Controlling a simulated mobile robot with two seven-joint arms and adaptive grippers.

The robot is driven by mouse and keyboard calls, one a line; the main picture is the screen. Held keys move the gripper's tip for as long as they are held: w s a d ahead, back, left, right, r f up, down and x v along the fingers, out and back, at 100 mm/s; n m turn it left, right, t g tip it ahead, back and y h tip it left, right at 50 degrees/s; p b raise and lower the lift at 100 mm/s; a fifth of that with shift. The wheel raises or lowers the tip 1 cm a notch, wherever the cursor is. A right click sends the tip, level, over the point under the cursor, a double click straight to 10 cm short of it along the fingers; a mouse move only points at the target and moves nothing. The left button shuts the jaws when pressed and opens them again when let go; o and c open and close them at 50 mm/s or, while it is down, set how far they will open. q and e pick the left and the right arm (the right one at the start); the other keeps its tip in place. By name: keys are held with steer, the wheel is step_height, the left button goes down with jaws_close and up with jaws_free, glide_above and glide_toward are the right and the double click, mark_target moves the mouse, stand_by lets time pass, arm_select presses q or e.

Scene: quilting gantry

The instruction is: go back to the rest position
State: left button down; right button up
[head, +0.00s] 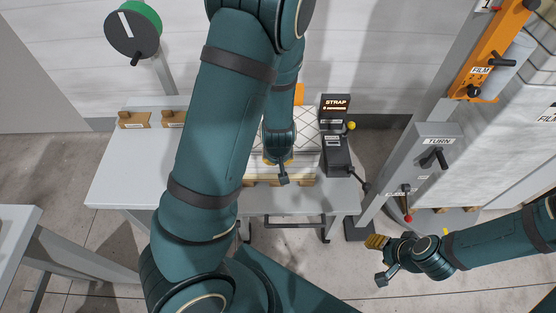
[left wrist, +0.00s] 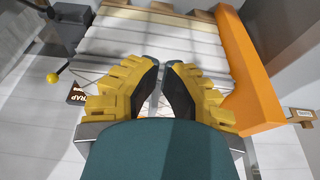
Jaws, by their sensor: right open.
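My left arm reaches across the middle of the head view. Its gripper (head: 279,162) is over the white table, at the near side of a white quilted bundle (head: 305,122), and is partly hidden by its own wrist. In the left wrist view its yellow fingers (left wrist: 163,68) have a narrow gap between dark pads, with nothing seen held. The pale, banded bundle (left wrist: 160,45) lies beyond the fingertips; contact cannot be told. My right gripper (head: 376,242) is open and empty at the lower right, over the floor, clear of the table.
The white table (head: 125,180) carries a dark STRAP unit (head: 335,105) with a yellow-knobbed lever. An orange frame part (left wrist: 255,85) is close right of the left fingers. A grey post with a TURN box (head: 437,140) and red-knobbed lever (head: 407,217) stands near my right gripper.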

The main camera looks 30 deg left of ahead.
arm_select(q)
steer(key=shift+v, duration=0.9)
steer(key=s+d+f+m+g+h+b, duration=0.1)
steer(key=s+d+f+m+h+b, duration=0.3)
steer(key=s+d+f, duration=0.3)
steer(key=d+f+h, duration=0.1)
steer(key=d+f, duration=0.4)
steer(key=d, duration=0.3)
steer(key=shift+s+d+f+h, duration=0.15)
steer(key=shift+s+f+h, duration=0.1)
steer(key=shift+f+h, duration=0.15)
steer(key=shift+r, duration=0.1)
